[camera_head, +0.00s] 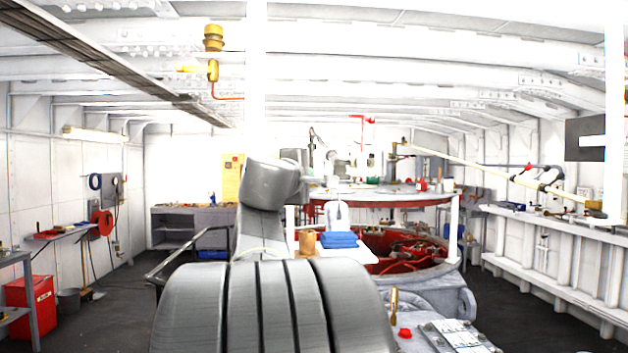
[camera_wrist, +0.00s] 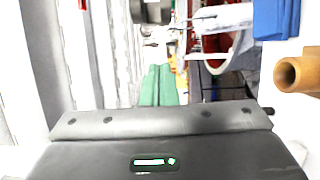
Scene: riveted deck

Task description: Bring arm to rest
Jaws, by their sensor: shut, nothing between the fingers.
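My gripper (camera_wrist: 158,85) shows in the wrist view as two green fingers side by side, shut with nothing between them. In the head view my grey arm fills the middle foreground and rises in front of the workspace; the gripper itself is hidden or cannot be made out there. The wrist view looks sideways across the room, with a white surface at its right. The fingers appear apart from every object.
A white tabletop (camera_head: 347,254) holds a blue stack (camera_head: 340,239), also in the wrist view (camera_wrist: 276,18), and a brown cup (camera_head: 307,241), also there (camera_wrist: 298,73). A round red-rimmed structure (camera_head: 400,201) stands behind. A red bin (camera_head: 32,304) is left. Dark floor is clear at right.

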